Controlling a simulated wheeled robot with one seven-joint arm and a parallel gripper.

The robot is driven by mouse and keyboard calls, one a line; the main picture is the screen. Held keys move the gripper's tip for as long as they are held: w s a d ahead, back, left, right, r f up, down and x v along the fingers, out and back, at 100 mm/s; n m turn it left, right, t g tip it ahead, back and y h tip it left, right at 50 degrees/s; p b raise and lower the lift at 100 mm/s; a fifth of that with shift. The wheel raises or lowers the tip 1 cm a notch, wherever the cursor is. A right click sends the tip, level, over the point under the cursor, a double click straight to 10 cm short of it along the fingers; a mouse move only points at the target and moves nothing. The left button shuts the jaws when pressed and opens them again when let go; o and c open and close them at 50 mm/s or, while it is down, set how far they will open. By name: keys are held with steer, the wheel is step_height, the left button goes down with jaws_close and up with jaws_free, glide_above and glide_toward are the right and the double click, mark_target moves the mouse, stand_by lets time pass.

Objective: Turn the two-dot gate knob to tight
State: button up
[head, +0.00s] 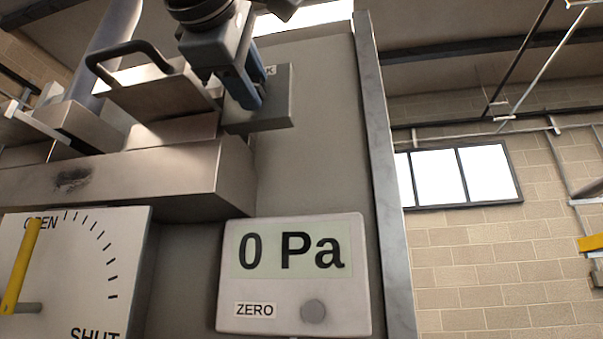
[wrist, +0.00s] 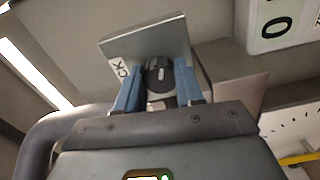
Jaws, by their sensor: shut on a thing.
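My gripper (head: 247,98) has blue fingers and is at the grey block (head: 276,112) at the upper middle of the head view. In the wrist view, my gripper (wrist: 160,92) is shut on a dark knob (wrist: 158,72) that stands out from a grey plate (wrist: 125,45). The plate's lettering is partly covered; "CK" shows in the wrist view. In the head view the knob is hidden behind the fingers. I cannot see any dots on the knob, nor a tight mark.
A metal box with a black handle (head: 128,58) stands close left of my gripper. Below are a "0 Pa" display (head: 292,275) with a ZERO button (head: 313,311) and an OPEN/SHUT dial (head: 75,270) with a yellow lever (head: 20,265). A grey post (head: 388,180) edges the panel at right.

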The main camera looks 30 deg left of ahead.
steer(key=o, duration=1)
steer(key=shift+o, duration=0.2)
steer(key=b+v, duration=0.1)
steer(key=v, duration=0.6)
steer(key=shift+s, duration=0.4)
steer(key=shift+f, duration=0.15)
